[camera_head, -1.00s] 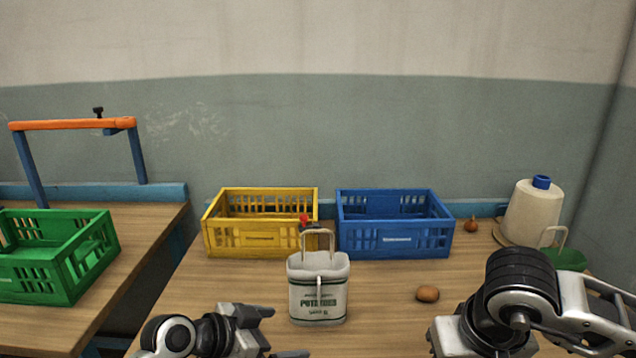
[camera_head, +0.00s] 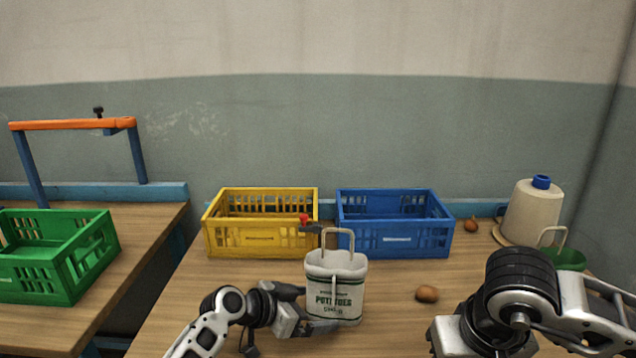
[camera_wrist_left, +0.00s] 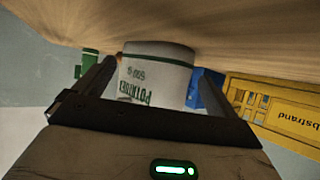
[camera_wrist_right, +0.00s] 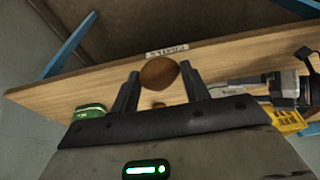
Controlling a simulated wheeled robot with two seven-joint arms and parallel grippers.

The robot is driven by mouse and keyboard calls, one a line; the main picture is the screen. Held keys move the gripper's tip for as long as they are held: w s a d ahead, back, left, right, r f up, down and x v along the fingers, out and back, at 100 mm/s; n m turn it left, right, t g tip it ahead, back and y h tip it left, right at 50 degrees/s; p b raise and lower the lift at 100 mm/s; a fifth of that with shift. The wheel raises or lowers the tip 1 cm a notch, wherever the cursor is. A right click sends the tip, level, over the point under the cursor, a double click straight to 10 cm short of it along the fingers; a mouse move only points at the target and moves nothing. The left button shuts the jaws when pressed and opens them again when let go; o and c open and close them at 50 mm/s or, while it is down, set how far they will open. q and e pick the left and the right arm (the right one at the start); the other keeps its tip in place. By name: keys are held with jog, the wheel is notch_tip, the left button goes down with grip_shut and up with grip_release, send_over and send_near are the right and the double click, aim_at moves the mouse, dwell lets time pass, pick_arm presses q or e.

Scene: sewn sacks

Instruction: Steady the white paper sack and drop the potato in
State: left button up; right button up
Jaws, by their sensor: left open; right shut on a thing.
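The white paper sack (camera_head: 336,287), with green potato lettering and loop handles, stands upright and open-topped on the table. My left gripper (camera_head: 308,306) is open at its left side. In the left wrist view its fingers (camera_wrist_left: 157,78) stand either side of the sack (camera_wrist_left: 155,75); whether they touch it is unclear. My right gripper (camera_wrist_right: 159,88) is shut on a brown potato (camera_wrist_right: 159,72). In the head view my right wrist is at the lower right; its fingertips and the held potato are out of sight. Another brown potato (camera_head: 427,294) lies on the table right of the sack.
A yellow crate (camera_head: 260,240) and a blue crate (camera_head: 395,241) stand behind the sack. A small red-topped tool (camera_head: 305,222) is close behind it. A cream spool (camera_head: 532,212), an onion-like item (camera_head: 471,225) and a green container (camera_head: 566,258) are at right. A green crate (camera_head: 75,273) is on the left table.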

pick_arm(q)
jog(key=shift+w+d+f, duration=0.3)
jog(key=shift+d, duration=0.15)
grip_shut()
